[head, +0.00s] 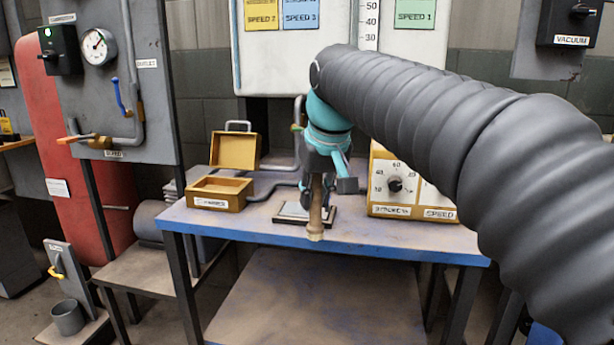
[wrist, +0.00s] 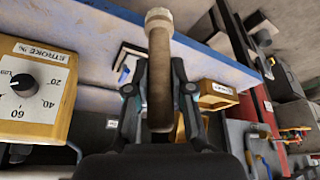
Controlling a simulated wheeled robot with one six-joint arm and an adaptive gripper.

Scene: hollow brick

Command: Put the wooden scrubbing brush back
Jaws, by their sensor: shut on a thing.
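The wooden scrubbing brush (head: 316,212) is in my gripper (head: 317,183), which holds it over the front part of the blue-edged bench (head: 375,237). It hangs roughly upright, with a pale round lower end. In the wrist view the brush (wrist: 160,75) runs between the two dark fingers of my gripper (wrist: 160,88), its pale end beyond them. No bristles can be made out. Behind the brush a dark flat tray with a pale inset (head: 291,212) lies on the bench; I cannot tell whether the brush touches it.
An open yellow box (head: 218,194) with a raised lid stands at the bench's left. A yellow dial box (head: 396,184) stands at the right. A grey panel with a gauge (head: 97,47) and pipes rises at the left. Bare bench lies along the front.

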